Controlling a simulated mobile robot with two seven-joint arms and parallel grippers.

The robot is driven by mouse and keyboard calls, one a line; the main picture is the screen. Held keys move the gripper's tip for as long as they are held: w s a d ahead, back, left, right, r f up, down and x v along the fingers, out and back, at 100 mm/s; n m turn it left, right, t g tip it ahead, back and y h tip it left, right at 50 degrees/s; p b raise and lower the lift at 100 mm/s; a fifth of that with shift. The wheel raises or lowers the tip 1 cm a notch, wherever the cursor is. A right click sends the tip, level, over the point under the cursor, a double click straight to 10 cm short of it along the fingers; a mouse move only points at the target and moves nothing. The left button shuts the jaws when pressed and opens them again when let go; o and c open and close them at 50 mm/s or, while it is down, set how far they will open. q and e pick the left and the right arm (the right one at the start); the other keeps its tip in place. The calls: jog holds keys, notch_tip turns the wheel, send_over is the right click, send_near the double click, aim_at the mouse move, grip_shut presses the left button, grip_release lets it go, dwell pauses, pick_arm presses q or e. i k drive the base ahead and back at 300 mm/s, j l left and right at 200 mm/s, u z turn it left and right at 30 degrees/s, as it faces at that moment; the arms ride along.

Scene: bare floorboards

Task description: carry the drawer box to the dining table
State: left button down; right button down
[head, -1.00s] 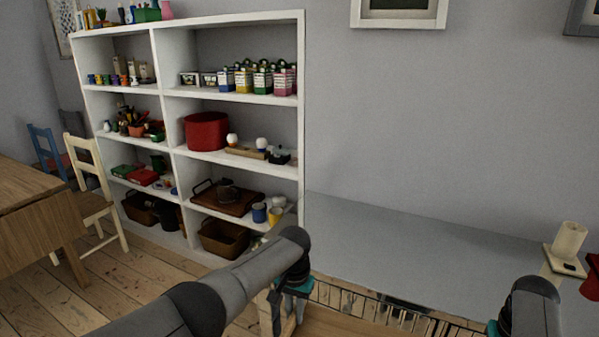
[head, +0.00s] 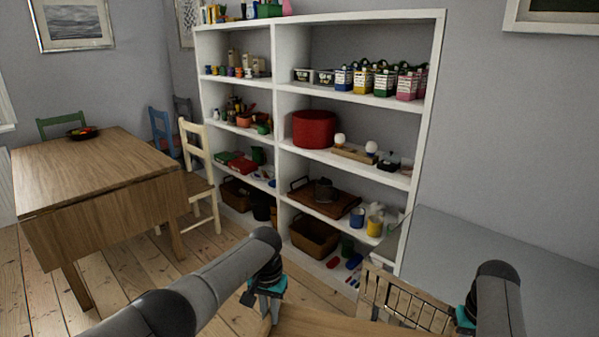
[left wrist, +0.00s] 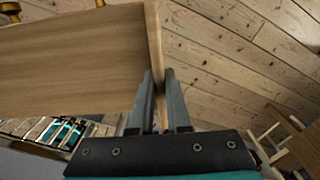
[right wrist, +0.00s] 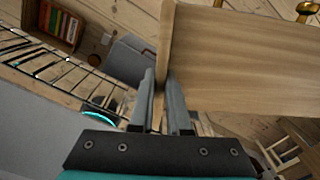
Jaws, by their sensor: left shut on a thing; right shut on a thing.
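The drawer box (head: 335,322) is light wood and shows at the bottom edge of the head view, mostly cut off. My left gripper (head: 268,298) is shut on its left end. My right gripper (head: 464,318) is at its right side; the right wrist view shows those fingers (right wrist: 161,78) shut on the edge of the box (right wrist: 245,60). The left wrist view shows the left fingers (left wrist: 160,78) shut on the edge of the box (left wrist: 75,65), with brass-coloured knobs beyond. The dining table (head: 95,170) is brown wood and stands at the left, away from the grippers.
A white shelf unit (head: 275,120) full of goods stands ahead. A cream chair (head: 200,175) is at the table's right side. A bowl (head: 82,132) is on the table. A grey surface (head: 480,260) is at the right. Bare floorboards (head: 215,270) lie between table and shelf.

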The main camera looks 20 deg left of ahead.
aim_at(84, 159)
jog(key=j+u, duration=0.15)
jog(key=u, duration=0.25)
jog(key=j+u, duration=0.15)
jog(key=u, duration=0.25)
jog(key=i+j+u, duration=0.15)
jog(key=u, duration=0.25)
jog(key=j+u, duration=0.1)
jog(key=u, duration=0.3)
jog(key=i+j+u, duration=0.15)
jog(key=u, duration=0.25)
jog(key=i+u, duration=0.7)
jog(key=i, duration=1)
jog(key=i+j+z, duration=0.15)
jog(key=i, duration=0.55)
jog(key=i+l, duration=0.1)
jog(key=i, duration=0.55)
jog(key=i+l+u, duration=0.1)
jog(key=i+u, duration=0.25)
jog(key=i, duration=0.35)
